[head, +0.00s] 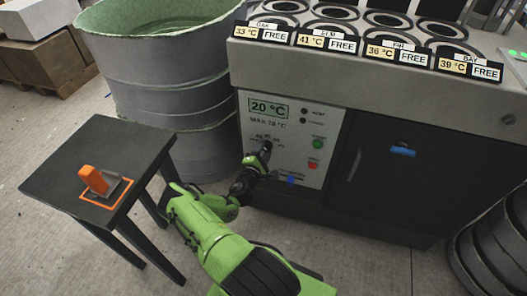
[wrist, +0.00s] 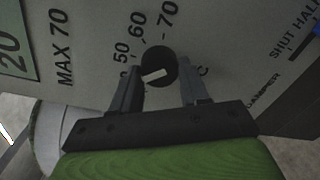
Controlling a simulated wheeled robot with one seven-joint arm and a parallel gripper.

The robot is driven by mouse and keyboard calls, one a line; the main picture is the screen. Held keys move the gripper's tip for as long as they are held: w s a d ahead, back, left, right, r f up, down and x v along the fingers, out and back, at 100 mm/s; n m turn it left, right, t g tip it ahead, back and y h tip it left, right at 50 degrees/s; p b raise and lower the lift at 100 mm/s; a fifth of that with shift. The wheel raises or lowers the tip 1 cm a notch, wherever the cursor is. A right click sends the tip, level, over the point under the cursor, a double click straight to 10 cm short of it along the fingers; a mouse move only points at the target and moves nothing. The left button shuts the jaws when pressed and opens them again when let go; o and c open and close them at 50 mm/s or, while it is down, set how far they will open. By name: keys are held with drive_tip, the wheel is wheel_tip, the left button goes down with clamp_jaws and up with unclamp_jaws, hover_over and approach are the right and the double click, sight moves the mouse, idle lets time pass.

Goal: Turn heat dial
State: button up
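The heat dial (wrist: 158,69) is a round black knob with a short white mark, on the pale control panel (head: 308,165). The numbers 50, 60 and 70 show beside it in the wrist view. Which number the mark points to, I cannot tell. My gripper (wrist: 160,80) is open, one finger on each side of the dial's lower part, with visible gaps; contact is not clear. The display (head: 268,108) reads 20 °C.
A green indicator (head: 318,144) and a red button (head: 312,165) are on the panel to the right. A blue handle (head: 291,180) sits below. A dark side table (head: 140,150) bears an orange-handled tool (head: 95,180). A large grey drum (head: 165,75) stands left of the cabinet.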

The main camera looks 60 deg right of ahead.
drive_tip(key=o, duration=0.5)
drive_tip(key=shift+c, duration=0.2)
drive_tip(key=s+a+p, duration=0.1)
drive_tip(key=a+p, duration=0.3)
drive_tip(key=a, duration=1.1)
drive_tip(key=shift+s+a+r, duration=0.25)
drive_tip(key=shift+a+r, duration=0.1)
drive_tip(key=shift+r, duration=0.1)
